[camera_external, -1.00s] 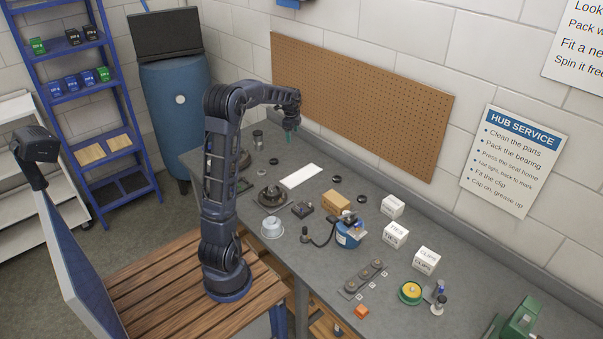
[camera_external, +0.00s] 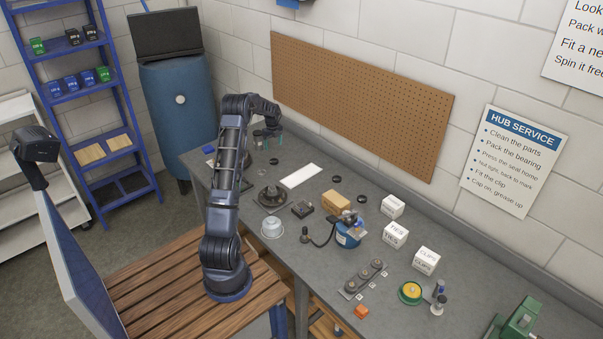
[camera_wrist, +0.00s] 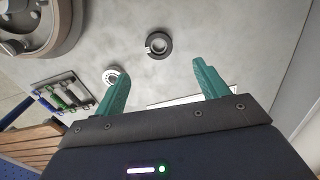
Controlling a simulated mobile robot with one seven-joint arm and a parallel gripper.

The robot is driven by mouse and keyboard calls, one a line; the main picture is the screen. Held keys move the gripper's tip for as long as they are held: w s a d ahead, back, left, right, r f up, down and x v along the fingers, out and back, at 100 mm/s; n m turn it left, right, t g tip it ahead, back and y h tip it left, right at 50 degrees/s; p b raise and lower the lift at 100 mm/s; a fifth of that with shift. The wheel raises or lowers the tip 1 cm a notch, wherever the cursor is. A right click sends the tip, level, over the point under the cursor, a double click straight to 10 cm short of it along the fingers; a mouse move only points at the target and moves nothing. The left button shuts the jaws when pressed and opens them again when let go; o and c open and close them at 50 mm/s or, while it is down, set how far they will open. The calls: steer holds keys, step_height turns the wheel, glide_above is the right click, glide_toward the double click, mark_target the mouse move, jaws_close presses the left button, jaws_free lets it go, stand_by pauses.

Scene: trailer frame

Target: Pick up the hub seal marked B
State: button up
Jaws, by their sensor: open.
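Several small black rings lie on the grey bench, and I cannot read a letter B on any of them. In the external view, one black ring (camera_external: 274,161) is near my gripper (camera_external: 268,141), and others (camera_external: 337,179) (camera_external: 361,198) lie farther right. In the wrist view, a dark ring (camera_wrist: 158,38) lies flat ahead of my gripper (camera_wrist: 161,67), roughly midway between its fingers.
A large round metal part (camera_wrist: 62,35) and a rack with coloured handles (camera_wrist: 68,96) stand left in the wrist view. The pegboard (camera_external: 360,100) closes the back.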

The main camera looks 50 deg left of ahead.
step_height(320, 180, down, 11)
steer(key=shift+s+r, duration=0.15)
steer(key=shift+r, duration=0.05)
steer(key=c, duration=1)
steer(key=shift+r, duration=0.1)
steer(key=shift+c, duration=0.2)
